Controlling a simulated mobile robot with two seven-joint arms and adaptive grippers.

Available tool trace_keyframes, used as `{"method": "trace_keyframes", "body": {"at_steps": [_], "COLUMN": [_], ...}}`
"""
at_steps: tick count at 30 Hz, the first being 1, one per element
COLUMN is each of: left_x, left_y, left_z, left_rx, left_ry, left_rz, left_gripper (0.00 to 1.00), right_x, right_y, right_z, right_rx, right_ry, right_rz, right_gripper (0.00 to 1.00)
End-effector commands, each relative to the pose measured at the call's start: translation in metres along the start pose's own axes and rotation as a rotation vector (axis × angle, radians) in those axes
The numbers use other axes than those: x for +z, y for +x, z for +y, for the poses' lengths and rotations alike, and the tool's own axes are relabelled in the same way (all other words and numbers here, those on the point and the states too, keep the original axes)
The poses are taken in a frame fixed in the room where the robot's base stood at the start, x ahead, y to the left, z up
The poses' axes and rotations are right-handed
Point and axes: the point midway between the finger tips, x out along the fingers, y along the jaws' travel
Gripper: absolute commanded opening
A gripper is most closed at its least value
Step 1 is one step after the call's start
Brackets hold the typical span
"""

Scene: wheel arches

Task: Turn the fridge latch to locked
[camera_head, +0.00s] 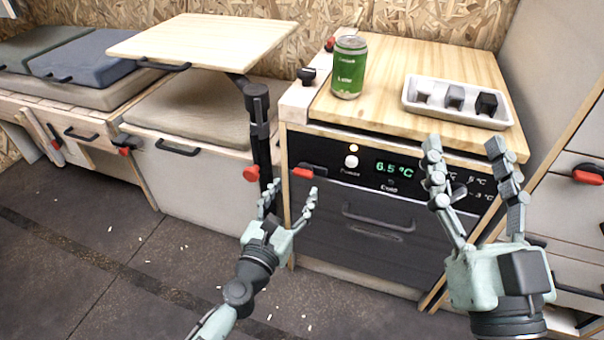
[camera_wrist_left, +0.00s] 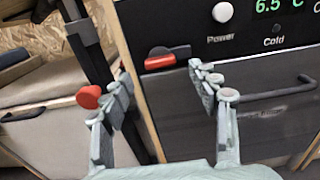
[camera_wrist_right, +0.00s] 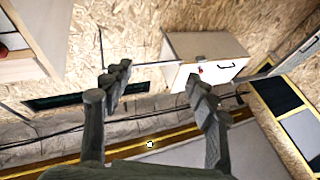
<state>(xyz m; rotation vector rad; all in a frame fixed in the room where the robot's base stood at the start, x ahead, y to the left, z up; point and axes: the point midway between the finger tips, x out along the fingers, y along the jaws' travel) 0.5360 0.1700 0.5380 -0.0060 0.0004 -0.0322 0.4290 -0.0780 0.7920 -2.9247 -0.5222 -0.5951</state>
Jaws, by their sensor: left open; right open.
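The fridge (camera_head: 370,235) is a dark-fronted drawer unit under a wooden counter, with a dark handle (camera_head: 380,220). Its latch (camera_head: 303,172) has a red lever on a dark base at the upper left of the front. In the left wrist view the lever (camera_wrist_left: 160,62) lies roughly horizontal. My left gripper (camera_head: 289,195) is open and empty, just below and in front of the latch. In the left wrist view the latch shows between and beyond its fingers, apparently untouched. My right gripper (camera_head: 464,150) is open and empty, raised before the right part of the fridge.
A green can (camera_head: 349,68) and a white tray (camera_head: 458,102) with small blocks stand on the counter. A table leg (camera_head: 262,130) with a red knob (camera_head: 250,174) stands close left of my left gripper. A cabinet (camera_head: 565,200) with a red latch is at right.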

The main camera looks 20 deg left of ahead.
Motion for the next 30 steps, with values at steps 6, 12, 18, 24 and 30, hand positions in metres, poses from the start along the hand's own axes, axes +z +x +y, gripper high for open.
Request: {"method": "trace_keyframes", "body": {"at_steps": [6, 12, 18, 24, 30], "left_x": [0.002, 0.001, 0.0, 0.0, 0.0], "left_y": [0.035, 0.049, 0.05, 0.05, 0.05], "left_z": [0.0, 0.0, 0.0, 0.0, 0.0], "left_rx": [0.0, -0.001, -0.002, -0.002, -0.002], "left_ry": [0.003, 0.004, 0.005, 0.005, 0.005], "left_rz": [-0.002, -0.001, 0.0, 0.0, -0.001], "left_gripper": [0.6, 0.6, 0.6, 0.43, 0.18], "right_x": [0.026, 0.04, 0.042, 0.042, 0.042], "right_y": [-0.002, -0.005, -0.006, -0.005, -0.005], "right_z": [0.006, 0.011, 0.012, 0.012, 0.012], "right_rx": [0.01, 0.018, 0.019, 0.019, 0.018], "right_ry": [-0.016, -0.028, -0.029, -0.029, -0.029], "right_rz": [-0.149, -0.215, -0.221, -0.221, -0.22], "right_gripper": [0.59, 0.59, 0.59, 0.59, 0.59]}}
